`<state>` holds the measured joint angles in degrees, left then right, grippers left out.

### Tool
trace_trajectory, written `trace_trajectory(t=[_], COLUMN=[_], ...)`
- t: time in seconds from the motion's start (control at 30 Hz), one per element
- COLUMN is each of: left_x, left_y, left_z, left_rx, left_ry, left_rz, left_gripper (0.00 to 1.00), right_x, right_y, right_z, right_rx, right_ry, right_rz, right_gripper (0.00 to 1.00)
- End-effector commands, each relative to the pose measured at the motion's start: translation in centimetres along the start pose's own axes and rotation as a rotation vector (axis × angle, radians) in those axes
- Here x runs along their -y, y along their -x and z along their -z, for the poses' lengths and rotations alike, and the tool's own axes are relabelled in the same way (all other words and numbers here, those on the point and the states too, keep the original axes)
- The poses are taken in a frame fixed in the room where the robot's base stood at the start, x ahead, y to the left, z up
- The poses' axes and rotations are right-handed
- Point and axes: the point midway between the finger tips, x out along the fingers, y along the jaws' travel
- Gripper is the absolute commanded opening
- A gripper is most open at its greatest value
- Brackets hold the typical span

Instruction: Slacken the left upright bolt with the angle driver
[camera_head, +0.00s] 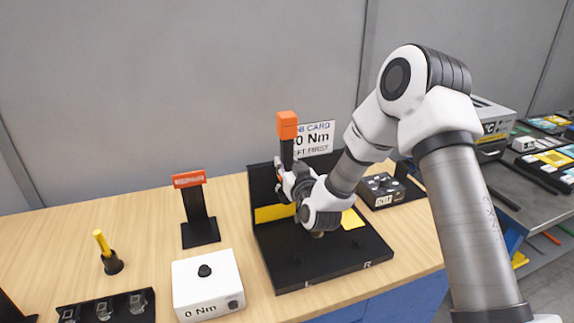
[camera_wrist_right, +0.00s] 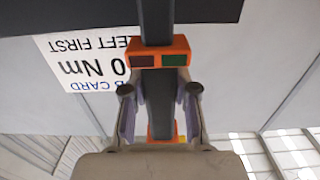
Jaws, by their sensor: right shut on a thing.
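The angle driver (camera_head: 287,127), with an orange head end and a dark shaft, stands roughly upright in my right gripper (camera_head: 284,178). In the right wrist view the driver (camera_wrist_right: 160,58) shows an orange collar with a dark red and a green patch. The right gripper (camera_wrist_right: 160,92) is shut around its dark shaft. The black fixture (camera_head: 290,276), marked L and R on its front edge, lies below and behind the gripper, with yellow parts on it. The left upright bolt cannot be made out; my gripper and arm cover part of the fixture. My left gripper is not in view.
A white card (camera_head: 316,136) reading "0 Nm" and "LEFT FIRST" stands behind. A white "0 Nm" box (camera_head: 205,273), a red-topped black stand (camera_head: 198,215), a yellow-handled tool (camera_head: 103,242) and a black tray (camera_head: 143,318) are left. A black switch box (camera_head: 381,190) stands right.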

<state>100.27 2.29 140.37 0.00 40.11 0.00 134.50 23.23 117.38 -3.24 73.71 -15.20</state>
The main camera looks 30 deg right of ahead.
Motion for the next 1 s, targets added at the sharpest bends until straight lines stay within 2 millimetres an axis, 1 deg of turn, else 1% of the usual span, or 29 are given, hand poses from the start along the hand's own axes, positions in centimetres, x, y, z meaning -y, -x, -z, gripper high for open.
trace_trajectory(t=[0.03,1.0], left_x=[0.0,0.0], left_y=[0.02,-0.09], left_z=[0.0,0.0], left_rx=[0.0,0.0], left_ry=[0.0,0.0], left_rz=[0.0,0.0], left_gripper=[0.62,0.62], right_x=[0.0,0.01], right_y=[-0.12,-0.97], right_z=[0.28,0.32], right_rx=[-0.007,-0.007], right_ry=[0.0,0.0], right_rz=[0.0,0.0], right_gripper=[0.0,0.0])
